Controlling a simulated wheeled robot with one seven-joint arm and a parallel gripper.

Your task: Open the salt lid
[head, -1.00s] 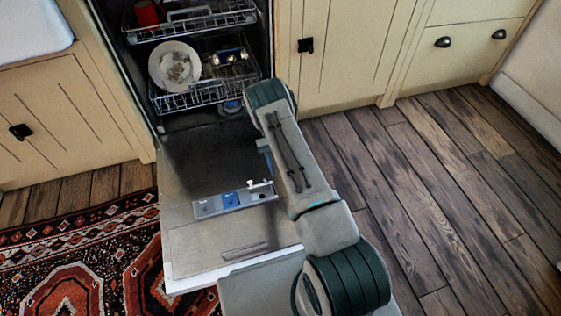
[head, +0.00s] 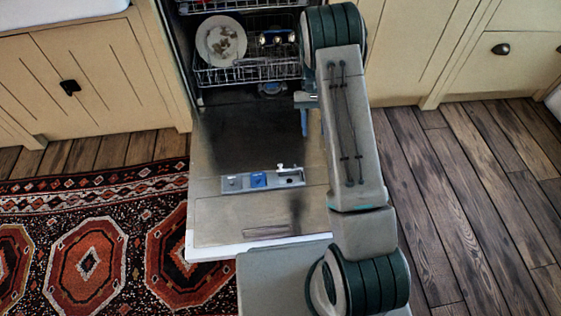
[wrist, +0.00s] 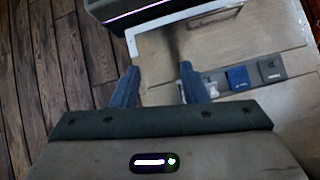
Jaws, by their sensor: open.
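The dishwasher stands open, its door (head: 225,215) folded down flat. A small round bluish cap, which looks like the salt lid (head: 271,88), is on the tub floor beneath the lower rack; its details are too small to tell. My gripper (head: 304,122) hangs over the right side of the door, in front of the tub and apart from the cap. In the wrist view my gripper (wrist: 159,70) has its two blue fingers spread, with nothing between them. The salt lid cannot be made out in the wrist view.
The lower rack (head: 235,76) holds a soiled plate (head: 221,41) and sits above the cap. A dispenser panel with a blue lid (head: 259,180) is on the door; it also shows in the wrist view (wrist: 238,78). A patterned rug (head: 85,255) lies left, bare wooden floor right.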

